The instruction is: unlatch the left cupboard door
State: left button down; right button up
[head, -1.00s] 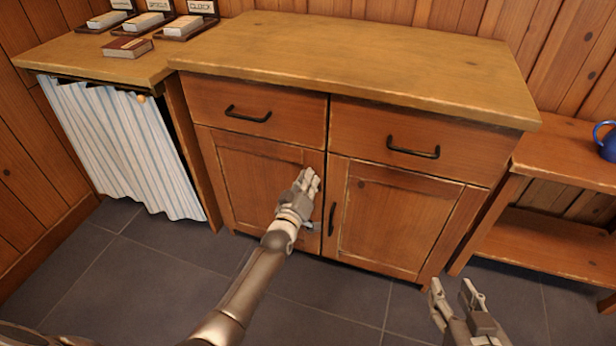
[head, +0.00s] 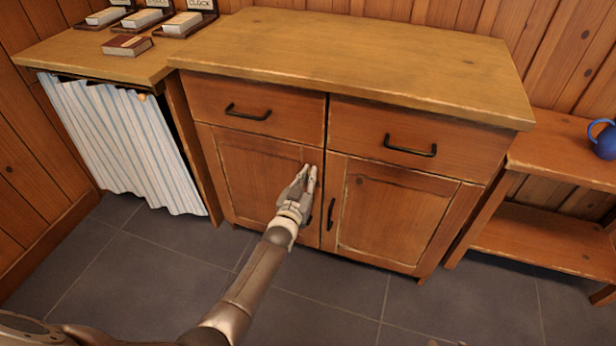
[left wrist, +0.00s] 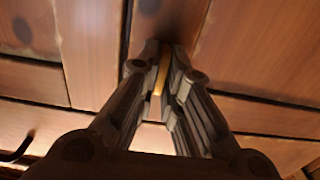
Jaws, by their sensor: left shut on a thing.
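The left cupboard door (head: 250,172) is a wooden panel door on the left of the low cupboard; it looks closed in the head view. My left gripper (head: 309,170) is at its upper right edge, near the seam between the two doors. In the left wrist view my left gripper (left wrist: 160,65) is shut on a small yellowish piece (left wrist: 160,75), which looks like the door's latch. The fingers hide most of it, and its turn cannot be told. My right gripper is out of view.
The right door (head: 393,215) has a dark upright handle (head: 331,214) close beside my left gripper. Two drawers with dark handles (head: 411,146) sit above the doors. A striped curtain (head: 125,145) hangs at left, and an open shelf (head: 540,235) stands at right.

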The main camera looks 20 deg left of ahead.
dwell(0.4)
pick_arm(q)
jog(key=c, duration=1.6)
grip_release()
jog(key=shift+s, duration=0.1)
jog(key=s, duration=1.2)
jog(key=shift+a, duration=0.2)
